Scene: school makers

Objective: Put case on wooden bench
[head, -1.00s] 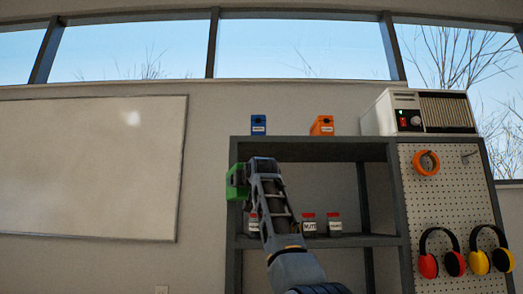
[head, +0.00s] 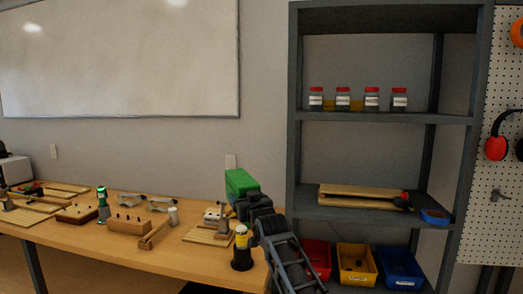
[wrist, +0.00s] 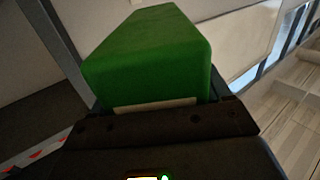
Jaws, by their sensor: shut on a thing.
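A green case (head: 241,183) is held by my gripper (head: 250,205) in the head view, in front of the wall near the right end of the wooden bench (head: 190,262). The case appears above the bench's right end, though the gap to the bench top cannot be judged. In the wrist view the green case (wrist: 155,55) fills the upper middle, with a pale label strip on its lower edge. My gripper (wrist: 160,115) is shut on it; the fingertips are mostly hidden by the case.
The bench holds a wooden block (head: 128,225), a green-topped bottle (head: 103,204), a yellow-and-black tool (head: 241,248) and several boards. To the right stands a grey shelf (head: 375,117) with jars, and red, yellow (head: 356,265) and blue bins.

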